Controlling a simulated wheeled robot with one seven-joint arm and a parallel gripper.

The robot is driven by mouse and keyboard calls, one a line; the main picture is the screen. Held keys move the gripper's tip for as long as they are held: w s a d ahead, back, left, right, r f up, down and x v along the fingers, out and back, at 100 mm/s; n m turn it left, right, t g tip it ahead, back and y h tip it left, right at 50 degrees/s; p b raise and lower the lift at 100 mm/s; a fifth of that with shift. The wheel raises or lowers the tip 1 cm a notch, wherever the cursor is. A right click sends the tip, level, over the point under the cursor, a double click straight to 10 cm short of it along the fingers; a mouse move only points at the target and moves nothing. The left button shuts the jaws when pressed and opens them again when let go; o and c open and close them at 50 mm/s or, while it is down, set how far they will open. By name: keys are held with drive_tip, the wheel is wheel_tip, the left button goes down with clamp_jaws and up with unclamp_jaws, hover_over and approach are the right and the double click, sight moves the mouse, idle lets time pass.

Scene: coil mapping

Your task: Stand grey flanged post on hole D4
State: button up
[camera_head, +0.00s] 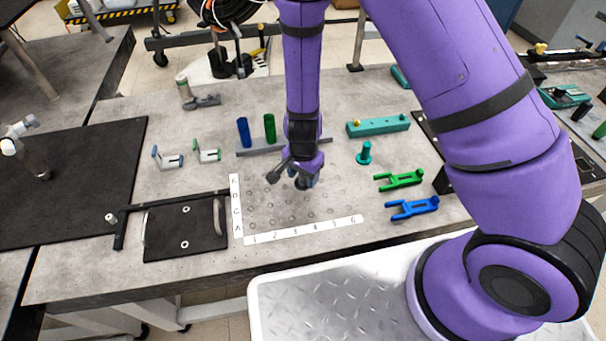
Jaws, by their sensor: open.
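The hole grid (268,212) is a patch of small holes in the grey table top, with a white letter strip (236,206) on its left and a white number strip (303,230) numbered 1 to 6 along its near edge. My gripper (296,179) points down, open, low over the far part of the grid, around the middle columns. A small dark grey shape shows at its fingertips. I cannot tell whether it is the grey flanged post or part of the fingers. No grey flanged post is clearly visible elsewhere. Hole D4 cannot be picked out around the gripper.
A teal flanged post (365,154) stands right of the grid, near a teal block (378,126). Green (399,180) and blue (412,208) forked parts lie further right. A black plate (185,230) lies left.

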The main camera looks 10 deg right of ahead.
wheel_tip(320, 180, up, 9)
drive_tip(key=shift+f, duration=0.1)
drive_tip(key=shift+r, duration=1.2)
drive_tip(key=s+d+r+n+t+y, duration=0.15)
drive_tip(key=d+r, duration=0.35)
drive_tip(key=r, duration=0.6)
drive_tip(key=s+d+r+n+t+y, duration=0.1)
drive_tip(key=s+d+r+n, duration=0.25)
drive_tip(key=r, duration=0.85)
drive_tip(key=s+d+r+n+t+h, duration=0.2)
drive_tip(key=s+d+r+n, duration=0.2)
drive_tip(key=s+d+r, duration=0.7)
drive_tip(key=s, duration=0.3)
drive_tip(key=shift+r+t, duration=0.15)
drive_tip(key=shift+t, duration=0.2)
